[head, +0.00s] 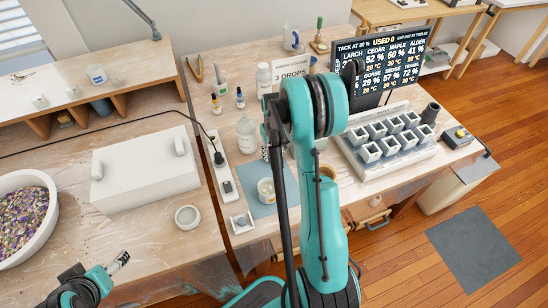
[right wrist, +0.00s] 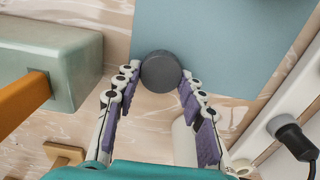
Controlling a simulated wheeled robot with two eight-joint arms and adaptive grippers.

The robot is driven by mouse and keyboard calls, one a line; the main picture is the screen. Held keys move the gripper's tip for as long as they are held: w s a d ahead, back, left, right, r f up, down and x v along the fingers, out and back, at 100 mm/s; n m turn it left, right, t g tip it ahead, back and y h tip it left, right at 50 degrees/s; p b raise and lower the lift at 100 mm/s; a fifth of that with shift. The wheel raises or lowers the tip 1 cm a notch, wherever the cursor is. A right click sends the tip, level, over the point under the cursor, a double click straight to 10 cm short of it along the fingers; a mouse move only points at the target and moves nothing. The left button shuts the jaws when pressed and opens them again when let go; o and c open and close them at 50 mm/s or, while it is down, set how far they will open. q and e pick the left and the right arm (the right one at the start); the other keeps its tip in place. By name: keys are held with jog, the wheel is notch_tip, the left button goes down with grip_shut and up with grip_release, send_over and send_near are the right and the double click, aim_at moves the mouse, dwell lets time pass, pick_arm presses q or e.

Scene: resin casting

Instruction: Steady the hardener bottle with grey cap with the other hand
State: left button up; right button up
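The hardener bottle's round grey cap (right wrist: 161,72) shows from above in the right wrist view. My right gripper (right wrist: 161,78) has one purple-padded finger on each side of it, and the fingertips appear to touch it. The bottle's body below the cap is mostly hidden. In the head view my right arm covers the gripper and the cap; part of a bottle with dark lettering (head: 265,153) shows beside the arm. My left gripper (head: 121,260) is low at the left, empty, away from the bottles; its finger gap is too small to judge.
A blue mat (head: 262,207) carries a cup (head: 266,190). A clear bottle (head: 246,134), a white bottle (head: 263,80) and small dropper bottles stand nearby. A power strip (head: 222,165) lies left of the mat, a mould rack (head: 400,160) right. A white box (head: 145,175) sits further left.

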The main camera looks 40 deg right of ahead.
aim_at(275, 156)
jog(key=shift+c, duration=0.3)
jog(key=shift+r+p, duration=0.3)
jog(key=shift+r, duration=0.2)
jog(key=r, duration=0.1)
jog(key=r+p, duration=0.2)
jog(key=r, duration=0.1)
jog(key=shift+s, duration=0.35)
pick_arm(q)
notch_tip(275, 156, up, 6)
jog(key=p, duration=0.3)
jog(key=shift+f, duration=0.1)
pick_arm(e)
jog(key=s+a+r, duration=0.2)
jog(key=s+r, duration=0.4)
jog(key=s, duration=0.4)
jog(key=shift+s, duration=0.4)
pick_arm(q)
jog(key=shift+o, duration=0.5)
